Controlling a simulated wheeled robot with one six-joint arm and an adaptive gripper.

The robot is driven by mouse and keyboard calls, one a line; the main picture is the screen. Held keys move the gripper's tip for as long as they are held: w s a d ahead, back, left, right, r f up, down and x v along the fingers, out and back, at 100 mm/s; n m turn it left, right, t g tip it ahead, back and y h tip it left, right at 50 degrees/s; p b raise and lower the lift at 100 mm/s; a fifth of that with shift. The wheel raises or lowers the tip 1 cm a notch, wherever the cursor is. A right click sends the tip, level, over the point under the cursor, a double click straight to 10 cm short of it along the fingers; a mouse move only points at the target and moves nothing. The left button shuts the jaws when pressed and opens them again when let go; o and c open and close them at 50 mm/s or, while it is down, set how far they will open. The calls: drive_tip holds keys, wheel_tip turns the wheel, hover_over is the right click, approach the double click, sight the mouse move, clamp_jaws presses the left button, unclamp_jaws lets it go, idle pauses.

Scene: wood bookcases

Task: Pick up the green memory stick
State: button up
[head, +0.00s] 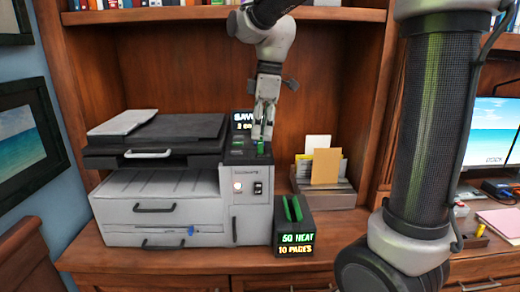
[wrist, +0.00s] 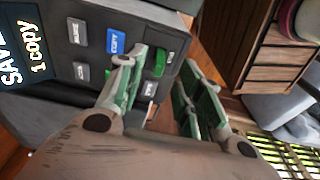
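A small green piece, which looks like the green memory stick (head: 262,147), sits at the right end of the copier's dark control panel, just below my gripper (head: 262,136). In the wrist view the green piece (wrist: 160,62) shows on the panel between and beyond the fingertips of my gripper (wrist: 160,75). The two fingers are apart, with green pads on their inner sides. A gap shows between them and nothing is held. I cannot tell whether the fingertips touch the panel.
The grey copier (head: 160,205) stands on the wooden desk. A black box (head: 292,232) with green strips and a lit display stands at its right front. A paper holder (head: 325,192) is behind to the right. A monitor (head: 490,130) is at far right.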

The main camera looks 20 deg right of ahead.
sight(260, 143)
drive_tip(key=f, duration=0.4)
drive_tip(key=shift+w+a+f, duration=0.2)
drive_tip(key=shift+f, duration=0.1)
clamp_jaws()
